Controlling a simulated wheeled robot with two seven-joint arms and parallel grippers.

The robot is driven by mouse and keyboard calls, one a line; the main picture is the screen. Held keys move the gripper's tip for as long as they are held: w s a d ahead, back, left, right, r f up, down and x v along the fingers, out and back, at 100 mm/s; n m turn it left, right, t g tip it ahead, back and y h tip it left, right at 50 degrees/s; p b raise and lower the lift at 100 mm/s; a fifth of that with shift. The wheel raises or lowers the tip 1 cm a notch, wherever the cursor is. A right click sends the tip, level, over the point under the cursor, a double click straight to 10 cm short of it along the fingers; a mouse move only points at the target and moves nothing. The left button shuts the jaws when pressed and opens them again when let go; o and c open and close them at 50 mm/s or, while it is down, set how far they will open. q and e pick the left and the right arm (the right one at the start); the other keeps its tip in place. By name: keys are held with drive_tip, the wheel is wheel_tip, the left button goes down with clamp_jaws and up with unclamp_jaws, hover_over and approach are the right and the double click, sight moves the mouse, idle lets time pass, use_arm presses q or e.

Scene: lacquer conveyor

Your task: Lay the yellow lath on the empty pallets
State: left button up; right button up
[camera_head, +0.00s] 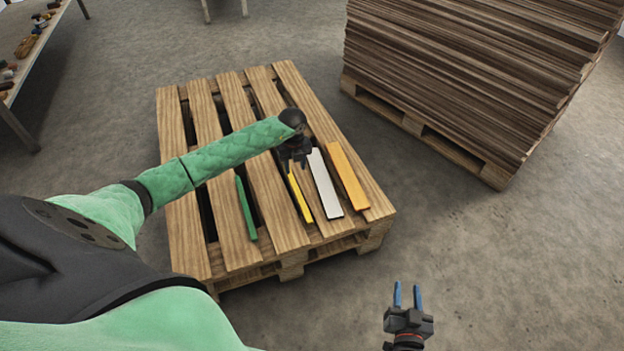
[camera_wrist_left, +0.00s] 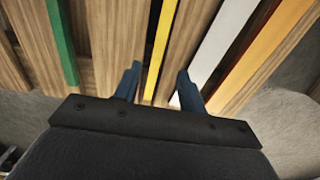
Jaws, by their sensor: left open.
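The yellow lath (camera_head: 300,197) lies on the slats of the wooden pallet (camera_head: 183,170), between a green lath (camera_head: 246,208) and a white lath (camera_head: 325,186). An orange lath (camera_head: 347,176) lies to the right of the white one. My left gripper (camera_head: 294,160) is over the pallet at the far end of the yellow lath, hiding that end in the head view. In the left wrist view its two blue fingers (camera_wrist_left: 157,88) are open, with the yellow lath (camera_wrist_left: 157,55) showing between them. My right gripper (camera_head: 408,296) is open and empty above the floor.
A tall stack of brown boards (camera_head: 470,65) stands on another pallet (camera_head: 440,144) at the upper right. A table (camera_head: 38,50) with small items is at the upper left. Bare floor lies right of the pallet.

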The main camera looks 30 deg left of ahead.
use_arm(q)
drive_tip(key=s+d+f+m+h, duration=0.15)
drive_tip(key=s+d+h, duration=0.3)
drive_tip(key=d, duration=0.75)
drive_tip(key=s+d+f+m+h, duration=0.15)
drive_tip(key=s+d+h, duration=0.3)
drive_tip(key=d, duration=0.85)
drive_tip(key=s+d+r+n+t+h, duration=0.4)
drive_tip(key=d+r+n+t, duration=0.15)
drive_tip(key=d, duration=0.25)
drive_tip(key=s+d+r+n+t+h, duration=0.35)
drive_tip(key=d+t, duration=0.25)
drive_tip(key=d, duration=0.2)
drive_tip(key=s+f+n+t+y, duration=0.2)
drive_tip(key=s+f+n+y, duration=0.1)
drive_tip(key=n, duration=0.6)
drive_tip(key=s+a+f+n+t+y, duration=0.1)
drive_tip(key=s+f+n+t+y, duration=0.1)
drive_tip(key=s+n+y, duration=0.3)
drive_tip(key=f+n+y, duration=0.1)
drive_tip(key=n+y, duration=0.2)
drive_tip(key=shift+s+n, duration=0.15)
drive_tip(key=shift+n, duration=0.25)
drive_tip(key=shift+a+r, duration=0.1)
